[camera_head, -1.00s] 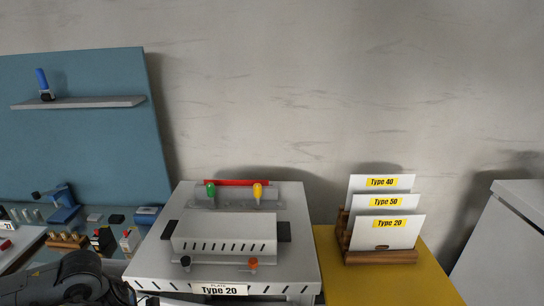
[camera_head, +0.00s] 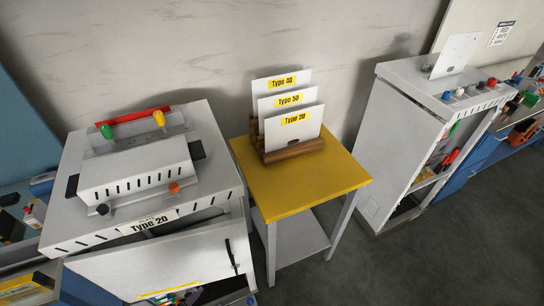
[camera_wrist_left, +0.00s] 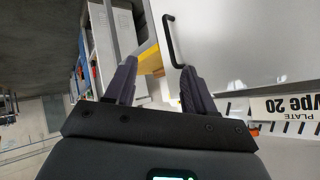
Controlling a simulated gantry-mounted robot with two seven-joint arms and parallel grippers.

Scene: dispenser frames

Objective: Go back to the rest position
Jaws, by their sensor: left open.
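My left gripper (camera_wrist_left: 160,78) shows in the left wrist view with its two dark fingers apart and nothing between them. Its fingers are near the black bar handle (camera_wrist_left: 172,40) of a pale panel, and I cannot tell whether they touch it. The same handle shows in the head view (camera_head: 231,256), on the front panel (camera_head: 155,262) of the grey dispenser labelled Type 20 (camera_head: 222,150). A dark gap shows above that panel. Neither gripper shows in the head view; my right gripper is in no view.
A yellow-topped table (camera_head: 335,178) beside the dispenser carries a wooden holder (camera_head: 295,150) with cards labelled Type 40, Type 50 and Type 20. A grey cabinet (camera_head: 400,130) with knobs and an upright plate (camera_head: 455,55) stands further right. Dark floor (camera_head: 420,265) is clear in front.

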